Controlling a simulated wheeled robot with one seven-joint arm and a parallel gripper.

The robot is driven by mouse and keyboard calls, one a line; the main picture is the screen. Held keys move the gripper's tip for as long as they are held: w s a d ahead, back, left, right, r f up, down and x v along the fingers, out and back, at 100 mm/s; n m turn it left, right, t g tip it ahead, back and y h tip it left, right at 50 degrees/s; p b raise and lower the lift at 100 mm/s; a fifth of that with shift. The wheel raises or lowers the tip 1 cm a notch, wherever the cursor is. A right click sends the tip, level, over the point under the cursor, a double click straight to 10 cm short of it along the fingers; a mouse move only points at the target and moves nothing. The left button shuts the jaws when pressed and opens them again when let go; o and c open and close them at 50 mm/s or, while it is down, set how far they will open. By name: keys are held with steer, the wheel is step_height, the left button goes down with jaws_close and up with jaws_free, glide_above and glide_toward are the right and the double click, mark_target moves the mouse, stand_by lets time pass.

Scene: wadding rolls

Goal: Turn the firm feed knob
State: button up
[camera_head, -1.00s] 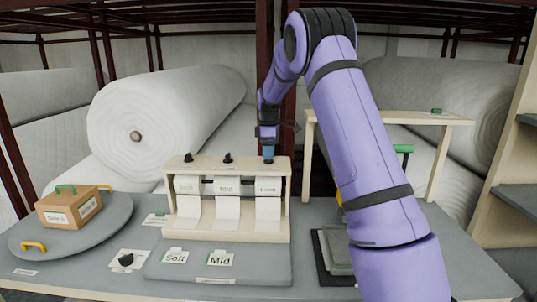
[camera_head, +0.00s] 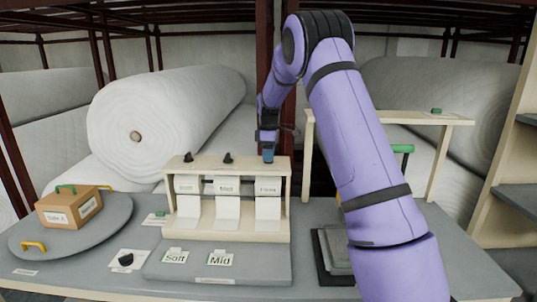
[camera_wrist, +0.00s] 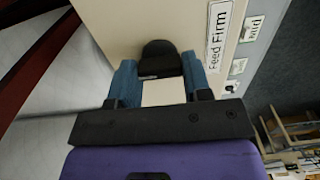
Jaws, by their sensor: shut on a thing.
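The firm feed knob (camera_wrist: 160,58) is black and stands on the pale wooden feed box (camera_head: 280,205), beside a "Feed Firm" label in the wrist view. My gripper (camera_wrist: 159,72) is shut on this knob, one blue finger on each side of it. In the head view my gripper (camera_head: 268,153) is at the right end of the box top and hides the knob. Two other black knobs, a left one (camera_head: 188,157) and a middle one (camera_head: 228,158), stand on the same top.
White strips hang from the box front, above a grey board (camera_head: 218,266) with "Soft" and "Mid" cards. A round grey turntable (camera_head: 110,222) bearing a brown box (camera_head: 70,208) is at left. A wooden stand (camera_head: 440,165) is at right. Large white rolls (camera_head: 160,110) lie behind.

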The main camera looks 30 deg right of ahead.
steer(key=m, duration=0.8)
steer(key=shift+m, duration=0.3)
steer(key=m, duration=0.4)
steer(key=shift+m, duration=2.5)
steer(key=o, duration=0.9)
